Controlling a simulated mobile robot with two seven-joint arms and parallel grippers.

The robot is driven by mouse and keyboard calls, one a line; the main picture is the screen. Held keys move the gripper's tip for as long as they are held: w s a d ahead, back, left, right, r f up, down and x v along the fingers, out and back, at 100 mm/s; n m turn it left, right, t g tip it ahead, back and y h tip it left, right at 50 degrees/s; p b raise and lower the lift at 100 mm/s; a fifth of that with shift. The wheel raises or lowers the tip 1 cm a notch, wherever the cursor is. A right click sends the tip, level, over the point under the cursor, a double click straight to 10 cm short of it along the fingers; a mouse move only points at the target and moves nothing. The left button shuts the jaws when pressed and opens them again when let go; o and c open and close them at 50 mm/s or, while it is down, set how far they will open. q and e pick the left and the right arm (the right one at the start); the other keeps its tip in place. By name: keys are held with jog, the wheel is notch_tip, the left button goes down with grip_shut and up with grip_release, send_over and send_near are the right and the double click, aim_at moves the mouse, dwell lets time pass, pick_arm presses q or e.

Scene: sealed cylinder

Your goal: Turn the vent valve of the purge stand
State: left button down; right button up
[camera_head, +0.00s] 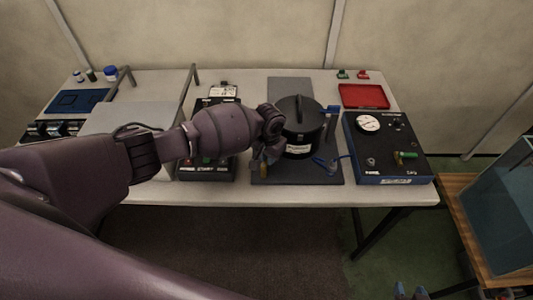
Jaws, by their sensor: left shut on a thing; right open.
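A black lidded cylinder (298,124) stands upright on a dark base plate (325,176). A small brass-coloured part (264,171) shows low at its left side. My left gripper (267,155) reaches in from the left and is shut at this part; its fingers hide most of the grip. That box has a white dial and a green handle (407,155). I cannot tell which part is the vent valve.
A black control box (208,170) stands left of the cylinder, partly behind my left arm. A red tray (364,96) lies at the back right. A grey box (130,120) and a blue tray (78,101) are at left. A glass-sided tank (505,205) stands at far right.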

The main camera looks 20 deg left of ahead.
pick_arm(q)
jog(key=m, duration=0.3)
jog(key=d+m, duration=0.1)
jog(key=shift+s+m, duration=0.25)
jog(key=shift+m, duration=0.05)
jog(key=m, duration=0.3)
jog(key=shift+s+d+m, duration=0.3)
jog(key=shift+s, duration=0.05)
jog(key=shift+s+d+m, duration=0.1)
jog(key=shift+s+m, duration=0.1)
jog(key=shift+m, duration=0.55)
jog(key=shift+s+d+m, duration=0.1)
jog(key=shift+s+m, duration=0.05)
jog(key=shift+m, duration=0.6)
pick_arm(e)
jog(key=shift+w+a+r, duration=0.1)
jog(key=shift+w+r, duration=0.2)
jog(key=shift+w, duration=0.05)
pick_arm(q)
jog(key=c, duration=1.1)
grip_release()
jog(key=shift+r, duration=0.15)
notch_tip(320, 180, up, 11)
jog(key=shift+f, duration=0.2)
pick_arm(e)
jog(key=shift+w, duration=0.1)
